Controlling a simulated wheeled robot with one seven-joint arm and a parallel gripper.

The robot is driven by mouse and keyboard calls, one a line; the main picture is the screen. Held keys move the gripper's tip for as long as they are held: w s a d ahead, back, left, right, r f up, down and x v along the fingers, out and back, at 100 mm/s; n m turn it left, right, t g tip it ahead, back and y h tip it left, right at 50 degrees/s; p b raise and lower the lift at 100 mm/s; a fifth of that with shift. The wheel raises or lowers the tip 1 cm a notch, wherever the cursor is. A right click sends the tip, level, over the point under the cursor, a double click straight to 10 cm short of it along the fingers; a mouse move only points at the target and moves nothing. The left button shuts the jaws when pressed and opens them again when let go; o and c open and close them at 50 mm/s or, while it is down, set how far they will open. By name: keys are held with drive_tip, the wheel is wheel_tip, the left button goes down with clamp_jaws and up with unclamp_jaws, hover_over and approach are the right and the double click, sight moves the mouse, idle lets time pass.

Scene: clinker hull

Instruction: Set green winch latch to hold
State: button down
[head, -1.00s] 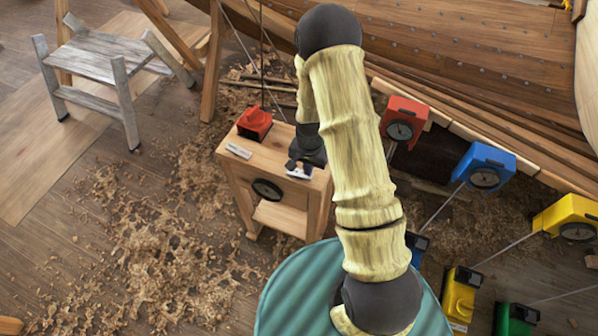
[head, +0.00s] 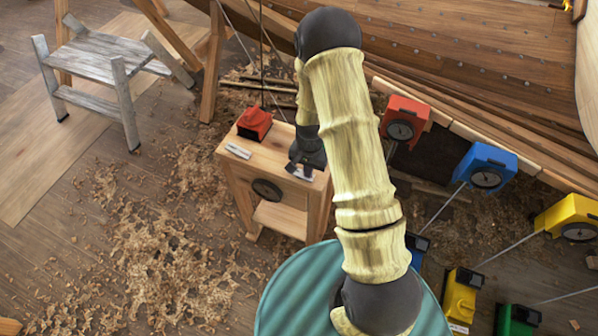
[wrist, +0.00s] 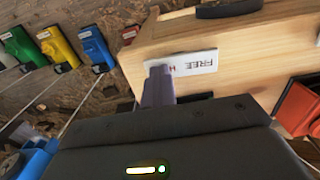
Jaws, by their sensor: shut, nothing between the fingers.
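The green winch (head: 515,320) is cut off at the bottom right of the head view; a green box also shows at the upper left of the wrist view (wrist: 22,46). My gripper (wrist: 158,72) is shut and empty, its fingertips over a white label (wrist: 195,63) on a wooden stand. In the head view my gripper (head: 301,170) is low over the stand's right side. I cannot make out a latch; a dark piece (wrist: 195,97) shows beside the label, partly behind my gripper's body.
The wooden stand (head: 283,158) carries a red box (head: 254,123) and a second white label (head: 238,151). Red (head: 404,122), blue (head: 484,165) and yellow (head: 568,217) winches stand to the right. The hull (head: 470,40) is behind. Shavings cover the floor at left.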

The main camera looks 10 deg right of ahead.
drive_tip(key=shift+r+p, duration=2.55)
drive_tip(key=shift+r, duration=0.95)
drive_tip(key=s+r+n+t, duration=0.1)
drive_tip(key=s+r+n, duration=0.2)
drive_tip(key=s+r, duration=0.4)
drive_tip(key=s+r+n+t, duration=0.1)
drive_tip(key=s+r+n, duration=0.3)
drive_tip(key=r, duration=1.1)
drive_tip(key=s, duration=0.3)
drive_tip(key=shift+s+r+t, duration=0.25)
drive_tip(key=shift+r+t, duration=0.05)
drive_tip(key=shift+r, duration=0.1)
